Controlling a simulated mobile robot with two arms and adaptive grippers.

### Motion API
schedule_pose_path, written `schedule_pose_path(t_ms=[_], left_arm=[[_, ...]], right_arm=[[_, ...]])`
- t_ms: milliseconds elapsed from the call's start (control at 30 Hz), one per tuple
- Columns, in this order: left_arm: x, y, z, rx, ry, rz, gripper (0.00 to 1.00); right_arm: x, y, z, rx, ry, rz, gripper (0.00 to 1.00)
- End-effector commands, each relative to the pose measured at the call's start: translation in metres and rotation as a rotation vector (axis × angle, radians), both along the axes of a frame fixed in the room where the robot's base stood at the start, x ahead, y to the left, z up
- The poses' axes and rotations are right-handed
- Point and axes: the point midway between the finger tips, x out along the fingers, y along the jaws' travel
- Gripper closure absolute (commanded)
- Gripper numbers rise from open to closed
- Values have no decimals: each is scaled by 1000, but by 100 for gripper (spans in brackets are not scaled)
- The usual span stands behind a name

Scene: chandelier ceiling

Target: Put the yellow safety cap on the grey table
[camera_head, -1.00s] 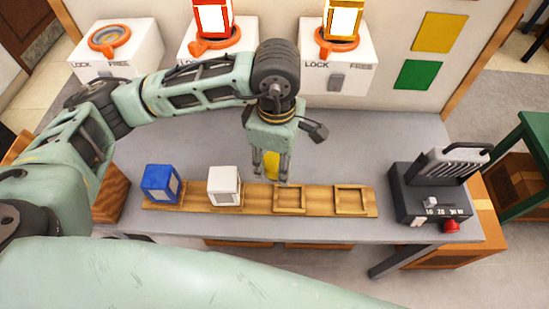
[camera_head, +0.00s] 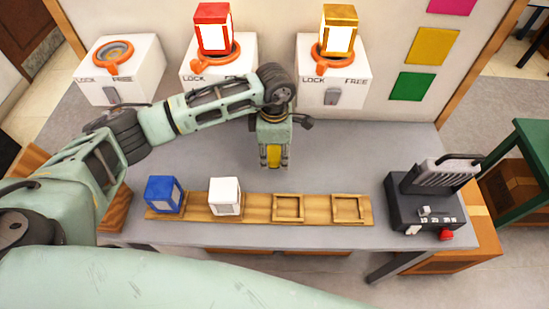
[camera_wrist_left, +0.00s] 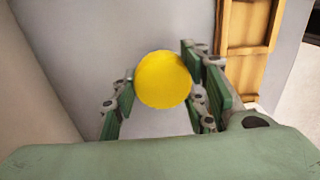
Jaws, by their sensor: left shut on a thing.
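The yellow safety cap (camera_head: 274,156) is between the fingers of my left gripper (camera_head: 274,162), which is shut on it. In the left wrist view the cap (camera_wrist_left: 163,80) is a round yellow disc between the green finger pads. The grey table (camera_head: 330,160) lies beneath, and the gripper points down at it behind the wooden tray. I cannot tell whether the cap touches the table. My right gripper is not in view.
A wooden tray (camera_head: 258,215) holds a blue block (camera_head: 163,194) and a white block (camera_head: 225,196), with two empty slots. White lock boxes (camera_head: 331,85) stand at the back, two topped by red (camera_head: 213,28) and gold (camera_head: 338,30) lanterns. A dark device (camera_head: 425,200) stands right. Table around the gripper is clear.

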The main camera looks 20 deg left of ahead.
Motion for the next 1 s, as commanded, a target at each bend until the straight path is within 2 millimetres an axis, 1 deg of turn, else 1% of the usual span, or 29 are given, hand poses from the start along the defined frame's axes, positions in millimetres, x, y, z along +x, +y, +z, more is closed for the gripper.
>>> schedule_pose_path(t_ms=[67, 200, 300, 400, 567, 733, 767, 933, 1000], left_arm=[[1, 0, -6, -1, 2, 0, 81], [0, 0, -26, 1, 4, 0, 81], [0, 0, -37, -1, 2, 1, 81], [1, -1, -41, -1, 0, -1, 81], [1, 0, -41, -1, -1, -1, 81], [1, 0, -46, -1, -1, -1, 81], [1, 0, -44, -1, -1, -1, 57], [1, 0, -43, -1, 0, 0, 42], [1, 0, -43, -1, 0, 0, 40]], right_arm=[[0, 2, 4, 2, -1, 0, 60], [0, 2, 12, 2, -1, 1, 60], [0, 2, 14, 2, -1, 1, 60], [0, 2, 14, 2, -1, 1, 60], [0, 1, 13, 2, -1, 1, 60], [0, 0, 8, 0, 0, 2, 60], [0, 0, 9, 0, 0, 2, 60], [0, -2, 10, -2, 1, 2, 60], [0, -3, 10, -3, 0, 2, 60]])
